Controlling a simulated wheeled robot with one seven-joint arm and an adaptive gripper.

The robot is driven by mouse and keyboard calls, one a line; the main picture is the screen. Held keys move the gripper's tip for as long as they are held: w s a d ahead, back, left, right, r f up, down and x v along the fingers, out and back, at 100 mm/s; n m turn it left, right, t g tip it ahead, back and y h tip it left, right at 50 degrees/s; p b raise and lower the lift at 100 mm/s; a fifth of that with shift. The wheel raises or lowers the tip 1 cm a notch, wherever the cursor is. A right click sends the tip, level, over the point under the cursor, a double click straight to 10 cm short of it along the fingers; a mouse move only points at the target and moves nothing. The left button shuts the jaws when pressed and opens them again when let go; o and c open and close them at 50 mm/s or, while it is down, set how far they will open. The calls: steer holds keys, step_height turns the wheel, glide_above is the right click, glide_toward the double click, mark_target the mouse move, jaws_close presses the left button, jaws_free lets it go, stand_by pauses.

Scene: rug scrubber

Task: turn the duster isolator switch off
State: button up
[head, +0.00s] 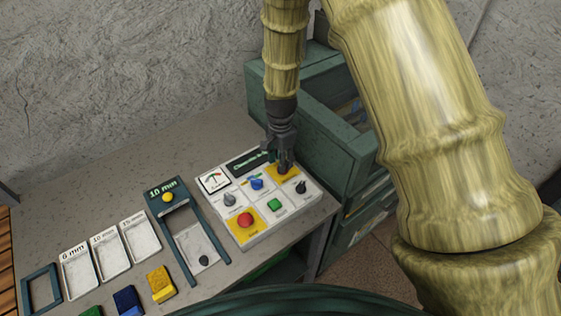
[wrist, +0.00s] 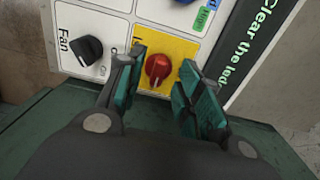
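A red rotary knob (wrist: 158,67) sits on a yellow square (wrist: 176,48) of the white control panel; its label is mostly hidden, so I cannot read it as the duster isolator. In the head view the yellow square (head: 294,171) is at the panel's back right, and my gripper (head: 284,168) points down over it, hiding the knob. In the wrist view my gripper (wrist: 162,68) is open, with one teal-padded finger on each side of the knob. Gaps show between knob and fingers. I cannot tell how far the fingertips are above the panel.
A black Fan knob (wrist: 88,50) is close to the left finger. The panel also has a red button (head: 245,220), a blue knob (head: 257,184) and a green button (head: 275,205). Green drawers (head: 340,150) stand right behind the panel. Trays and sponges lie to the left.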

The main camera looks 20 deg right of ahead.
steer(key=shift+f+p, duration=0.3)
steer(key=shift+f, duration=0.85)
jaws_close()
